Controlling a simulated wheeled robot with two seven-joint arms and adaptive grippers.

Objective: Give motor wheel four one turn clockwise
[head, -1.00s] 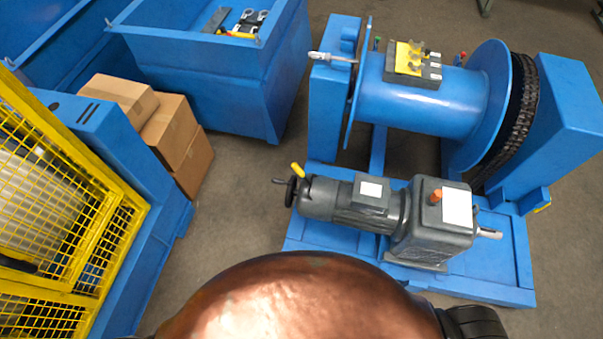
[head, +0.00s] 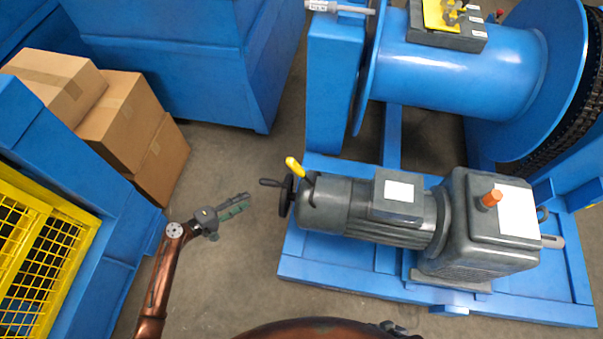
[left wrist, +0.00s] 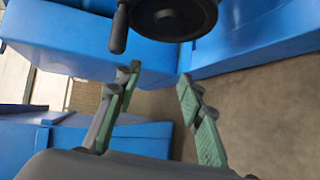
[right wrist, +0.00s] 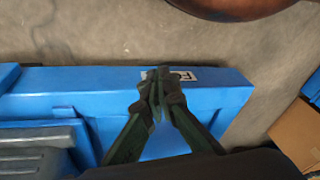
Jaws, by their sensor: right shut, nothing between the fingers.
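The motor wheel (head: 287,196) is a small dark handwheel on the left end of the grey motor (head: 345,205). Its crank handle (head: 270,182) sticks out to the left. My left gripper (head: 240,204) is a short way left of the wheel, pointing at it, not touching. In the left wrist view the left gripper (left wrist: 158,78) is open and empty, with the wheel (left wrist: 172,14) and its handle (left wrist: 119,32) beyond the fingertips at the top. My right gripper (right wrist: 157,78) is shut and empty above a blue frame edge (right wrist: 215,88).
A yellow lever (head: 296,167) stands on the motor beside the wheel. The gearbox (head: 480,240) and blue drum (head: 450,80) are to the right. Cardboard boxes (head: 130,120) and a yellow mesh guard (head: 45,250) are at left. Floor (head: 215,165) between is free.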

